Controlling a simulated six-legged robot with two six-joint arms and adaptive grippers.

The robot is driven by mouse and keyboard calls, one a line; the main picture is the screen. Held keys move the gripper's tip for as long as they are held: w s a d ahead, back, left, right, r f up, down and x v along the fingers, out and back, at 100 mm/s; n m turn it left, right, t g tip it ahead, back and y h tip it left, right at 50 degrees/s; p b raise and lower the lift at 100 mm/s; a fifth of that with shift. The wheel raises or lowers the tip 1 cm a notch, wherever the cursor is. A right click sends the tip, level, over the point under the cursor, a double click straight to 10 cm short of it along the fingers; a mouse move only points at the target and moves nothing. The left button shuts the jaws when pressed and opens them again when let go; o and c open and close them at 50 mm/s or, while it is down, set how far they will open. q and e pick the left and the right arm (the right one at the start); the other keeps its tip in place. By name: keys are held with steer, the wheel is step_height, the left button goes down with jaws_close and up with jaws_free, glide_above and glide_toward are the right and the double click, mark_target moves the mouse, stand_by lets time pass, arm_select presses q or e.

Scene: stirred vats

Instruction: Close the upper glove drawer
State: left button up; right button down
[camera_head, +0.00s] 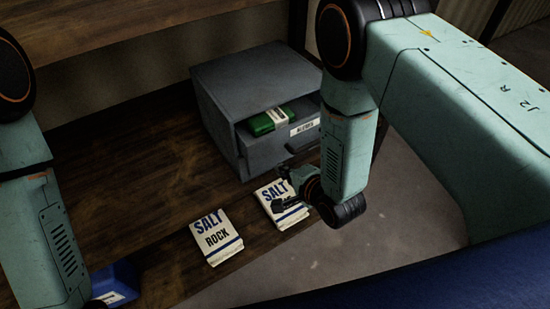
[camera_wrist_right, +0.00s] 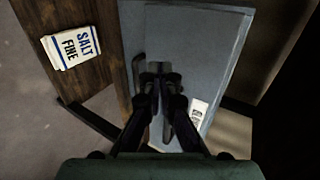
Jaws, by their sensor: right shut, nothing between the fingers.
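The grey cabinet (camera_head: 222,108) stands on the wooden shelf. Its upper drawer (camera_head: 272,137) is pulled out, with a green box (camera_head: 268,122) inside and a white label (camera_head: 305,127) on its front. My right gripper (camera_head: 283,193) is shut and empty. In the head view it shows in front of the cabinet, over a salt bag. In the right wrist view the gripper (camera_wrist_right: 163,74) points at the blue-grey drawer fronts (camera_wrist_right: 190,45), close to a dark handle (camera_wrist_right: 138,72). I cannot tell whether it touches. My left gripper is out of view.
A rock salt bag (camera_head: 215,238) lies on the wooden shelf (camera_head: 130,170). The other salt bag (camera_head: 270,190), marked fine in the right wrist view (camera_wrist_right: 71,47), lies nearer the cabinet. A blue bin (camera_head: 118,280) is at lower left. The shelf left of the cabinet is clear.

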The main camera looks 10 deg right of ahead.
mark_target(269, 157)
steer(key=w, duration=0.1)
steer(key=w+a+p, duration=0.1)
steer(key=w, duration=0.1)
steer(key=shift+a, duration=0.15)
steer(key=shift+w+f, duration=0.15)
steer(key=shift+w, duration=0.5)
steer(key=shift+s+a, duration=0.1)
steer(key=shift+a, duration=0.05)
